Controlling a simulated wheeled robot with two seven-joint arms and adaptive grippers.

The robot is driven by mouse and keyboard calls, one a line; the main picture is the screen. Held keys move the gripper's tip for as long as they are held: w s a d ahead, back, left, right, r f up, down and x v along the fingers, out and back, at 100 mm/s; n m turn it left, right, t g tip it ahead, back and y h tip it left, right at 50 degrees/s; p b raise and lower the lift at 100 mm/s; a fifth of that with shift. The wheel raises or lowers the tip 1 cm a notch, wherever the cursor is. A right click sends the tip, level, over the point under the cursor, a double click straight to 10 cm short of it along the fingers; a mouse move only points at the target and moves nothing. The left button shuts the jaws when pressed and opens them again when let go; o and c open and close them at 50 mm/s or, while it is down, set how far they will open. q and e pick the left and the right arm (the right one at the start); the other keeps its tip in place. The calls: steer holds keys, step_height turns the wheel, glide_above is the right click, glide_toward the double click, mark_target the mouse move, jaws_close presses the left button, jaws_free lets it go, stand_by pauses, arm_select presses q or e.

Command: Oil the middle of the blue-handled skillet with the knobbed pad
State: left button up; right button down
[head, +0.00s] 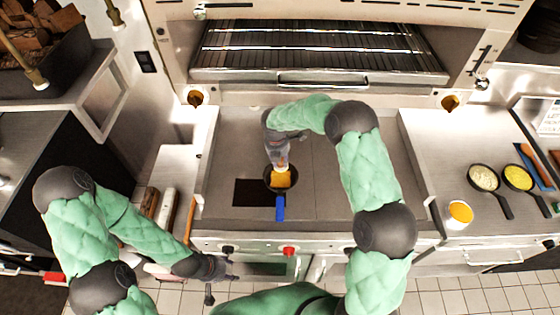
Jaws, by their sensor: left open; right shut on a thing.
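The blue-handled skillet (269,188) sits on the grey cooktop, its blue handle (280,210) pointing toward me. My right gripper (280,168) comes down over the skillet and is shut on the knobbed pad (281,180), a yellow-orange block at the pan's middle. The gripper hides the pad's knob and the far part of the pan. I cannot tell whether the pad touches the pan floor. My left gripper (213,285) is open and empty, low in front of the counter, away from the skillet.
A dark square (250,192) lies left of the skillet. On the right counter stand an orange-filled cup (460,213), a skillet with pale contents (484,178) and one with yellow contents (518,178). A grill rack (310,50) is behind.

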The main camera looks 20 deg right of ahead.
steer(key=shift+r+p, duration=1)
steer(key=shift+r, duration=0.45)
